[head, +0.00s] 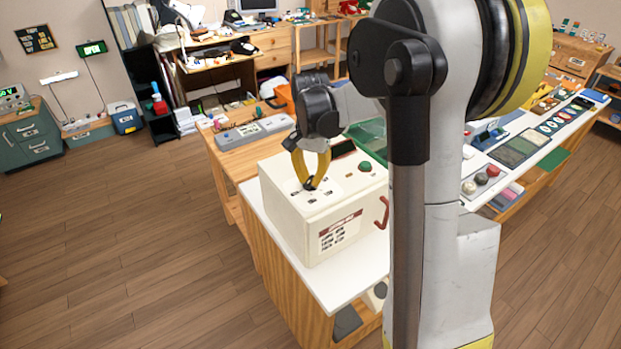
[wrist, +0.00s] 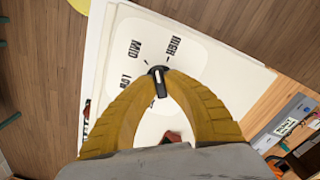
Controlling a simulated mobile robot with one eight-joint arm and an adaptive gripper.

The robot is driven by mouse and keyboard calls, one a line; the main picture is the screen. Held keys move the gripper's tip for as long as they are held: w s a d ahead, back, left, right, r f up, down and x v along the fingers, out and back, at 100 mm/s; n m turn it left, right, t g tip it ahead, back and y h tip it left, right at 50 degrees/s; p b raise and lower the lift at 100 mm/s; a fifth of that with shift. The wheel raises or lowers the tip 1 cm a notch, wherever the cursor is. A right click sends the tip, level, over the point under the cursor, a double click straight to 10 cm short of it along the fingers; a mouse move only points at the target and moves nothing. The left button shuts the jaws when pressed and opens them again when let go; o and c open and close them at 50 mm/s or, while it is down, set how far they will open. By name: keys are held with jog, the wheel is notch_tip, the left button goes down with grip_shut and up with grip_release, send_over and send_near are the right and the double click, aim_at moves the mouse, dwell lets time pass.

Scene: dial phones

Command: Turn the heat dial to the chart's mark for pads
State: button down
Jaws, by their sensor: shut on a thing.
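The heat dial (wrist: 158,82) is a small dark knob with a pale pointer line, on a white face plate (wrist: 190,55) marked LOW, MID and HIGH in the wrist view. My gripper (wrist: 157,76) is shut on the dial, its yellow fingers on both sides of it. In the head view my gripper (head: 311,184) reaches down onto the top of the cream box (head: 285,212). The chart (head: 340,232) is on the box's front, with a red heading and small dark entries too small to read. The fingers partly hide the dial; its exact setting is unclear.
A green knob (head: 365,167) and a dark window (head: 343,148) are on the box top behind my gripper. A red handle (head: 383,212) is on its right side. The box stands on a white-topped table (head: 325,285). A grey device (head: 252,131) lies on the wooden bench behind.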

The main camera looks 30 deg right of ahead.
aim_at(310, 179)
jog(key=m, duration=0.6)
jog(key=shift+m, duration=0.3)
dwell(0.4)
jog(key=c, duration=1.4)
grip_release()
jog(key=shift+c, duration=0.2)
notch_tip(310, 179, up, 12)
